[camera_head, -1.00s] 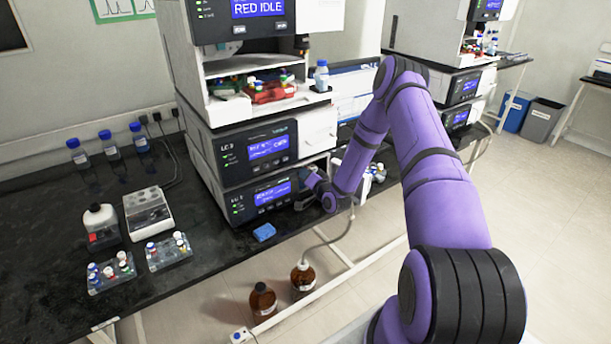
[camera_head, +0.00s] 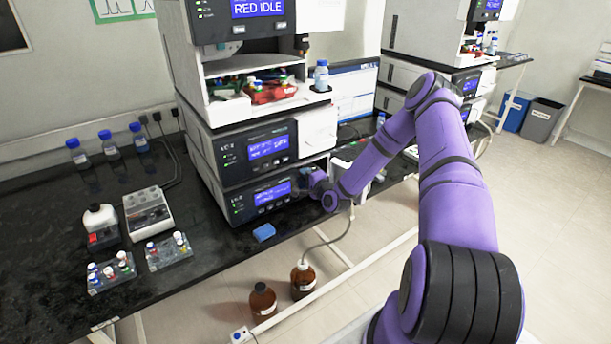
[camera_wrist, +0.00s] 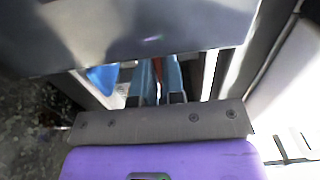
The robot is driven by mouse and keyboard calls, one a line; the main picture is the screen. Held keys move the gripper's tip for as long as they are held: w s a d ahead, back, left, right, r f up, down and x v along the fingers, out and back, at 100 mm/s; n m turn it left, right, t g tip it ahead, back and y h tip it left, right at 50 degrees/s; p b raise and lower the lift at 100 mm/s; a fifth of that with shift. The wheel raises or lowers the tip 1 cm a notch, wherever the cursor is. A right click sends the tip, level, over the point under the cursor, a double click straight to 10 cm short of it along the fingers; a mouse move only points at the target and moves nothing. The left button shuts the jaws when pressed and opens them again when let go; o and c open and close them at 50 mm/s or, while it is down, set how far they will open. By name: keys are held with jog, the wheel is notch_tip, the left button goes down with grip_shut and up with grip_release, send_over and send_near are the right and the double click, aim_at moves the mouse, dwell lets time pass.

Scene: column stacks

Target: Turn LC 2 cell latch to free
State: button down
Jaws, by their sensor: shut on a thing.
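The LC stack (camera_head: 222,172) stands on the black bench, its lower modules showing lit blue screens; the label digits are too small to read surely. My gripper (camera_head: 311,181) is at the right end of the lowest module (camera_head: 258,197). In the wrist view my gripper's two blue fingers (camera_wrist: 158,76) are close together and reach under a grey panel (camera_wrist: 150,25). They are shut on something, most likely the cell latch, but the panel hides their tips. I cannot see the latch or which way it points.
A small blue block (camera_head: 263,232) lies on the bench before the stack. Vial racks (camera_head: 168,252) and blue-capped bottles (camera_head: 110,145) stand to the left. Two brown bottles (camera_head: 303,278) are below the bench edge, with a tube (camera_head: 335,240) rising from one.

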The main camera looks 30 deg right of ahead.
dwell(0.3)
jog(key=shift+s, duration=0.1)
jog(key=c, duration=1.2)
grip_release()
jog(key=s, duration=1)
jog(key=shift+s+d, duration=0.15)
jog(key=shift+s, duration=0.2)
